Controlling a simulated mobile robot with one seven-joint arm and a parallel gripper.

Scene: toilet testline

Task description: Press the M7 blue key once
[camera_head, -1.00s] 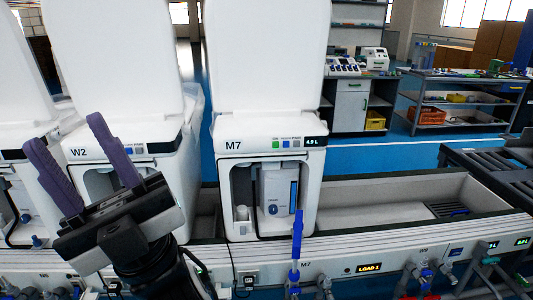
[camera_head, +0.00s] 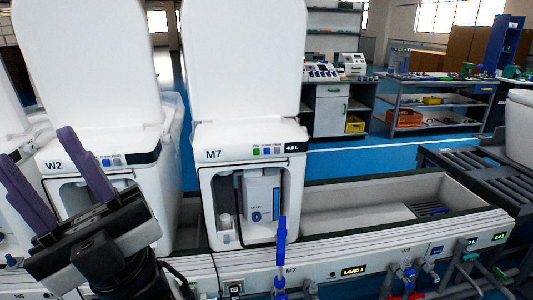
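The M7 unit (camera_head: 215,140) is a white toilet cistern body with a raised white lid, near the middle of the head view. Its key row sits right of the M7 label: a green key, the blue key (camera_head: 266,151) and a grey key, with a small display (camera_head: 292,147) reading about 4.8 L beside them. My gripper (camera_head: 38,165) is at the lower left, in front of the W2 unit (camera_head: 90,162). Its two purple fingers are spread wide apart with nothing between them. It is well left of the blue key and not touching it.
A blue-handled valve (camera_head: 282,240) stands upright in front of M7's open bay. A bench rail (camera_head: 340,262) with a LOAD 1 display runs along the front. An empty trough (camera_head: 360,200) lies right of M7. Shelves and a blue floor are behind.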

